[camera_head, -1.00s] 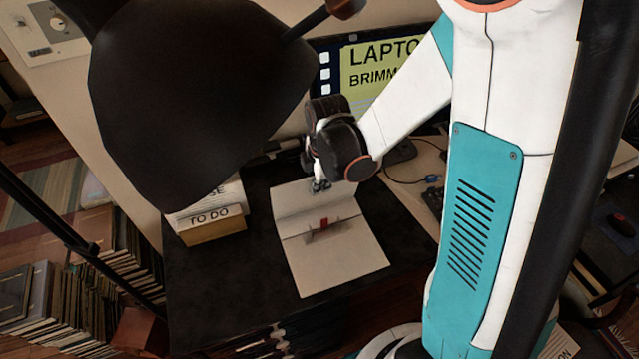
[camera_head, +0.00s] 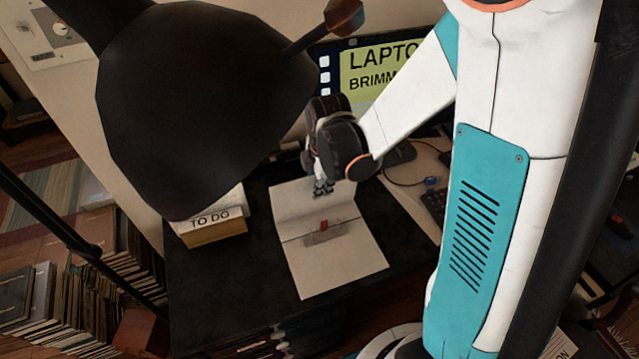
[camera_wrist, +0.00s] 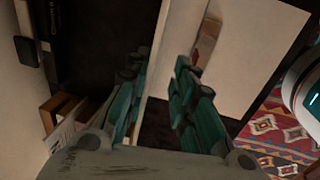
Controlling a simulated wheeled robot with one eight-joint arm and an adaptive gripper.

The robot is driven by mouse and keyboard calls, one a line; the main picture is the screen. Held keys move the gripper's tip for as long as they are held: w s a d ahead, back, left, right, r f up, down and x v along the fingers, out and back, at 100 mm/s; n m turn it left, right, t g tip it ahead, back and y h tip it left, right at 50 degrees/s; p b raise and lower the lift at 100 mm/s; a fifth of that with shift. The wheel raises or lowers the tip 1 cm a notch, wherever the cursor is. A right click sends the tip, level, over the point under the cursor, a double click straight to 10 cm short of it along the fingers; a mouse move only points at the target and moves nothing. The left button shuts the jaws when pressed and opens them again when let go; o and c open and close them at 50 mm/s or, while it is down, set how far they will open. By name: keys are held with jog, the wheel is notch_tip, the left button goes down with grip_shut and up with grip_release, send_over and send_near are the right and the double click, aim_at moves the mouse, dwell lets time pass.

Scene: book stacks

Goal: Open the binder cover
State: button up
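The binder (camera_head: 335,265) lies on the dark desktop, pale, with a crease across it and a small red mark and a clear or grey strip near the crease. Its far panel (camera_head: 295,202), which looks like the cover, is spread away from the near panel; its exact angle is hard to tell. My gripper (camera_head: 323,188) is over the far panel, near its far edge; contact cannot be told. In the wrist view my gripper (camera_wrist: 162,62) has its teal fingers apart with nothing clearly held. The binder's pale surface (camera_wrist: 250,60) shows there beyond the right finger.
A large black lamp shade (camera_head: 195,95) hangs over the desk's left side. A box marked "TO DO" (camera_head: 212,222) stands left of the binder. A laptop screen (camera_head: 375,75) is behind. The dark desktop (camera_head: 235,285) is bare to the binder's left. Books fill the floor at left.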

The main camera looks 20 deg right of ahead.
notch_tip(320, 180, up, 14)
jog(key=s+p, duration=0.1)
jog(key=p, duration=0.9)
jog(key=shift+s+r, duration=0.2)
dwell(0.6)
dwell(0.5)
notch_tip(320, 180, up, 12)
jog(key=s, duration=0.2)
jog(key=shift+s, duration=0.15)
jog(key=shift+f, duration=0.1)
dwell(0.4)
jog(key=s+f+m+t+b, duration=0.4)
jog(key=s+m+b, duration=0.3)
jog(key=m, duration=1.1)
jog(key=shift+s+a+f+t+b, duration=0.35)
jog(key=shift+s+t, duration=0.25)
jog(key=shift+s, duration=1.4)
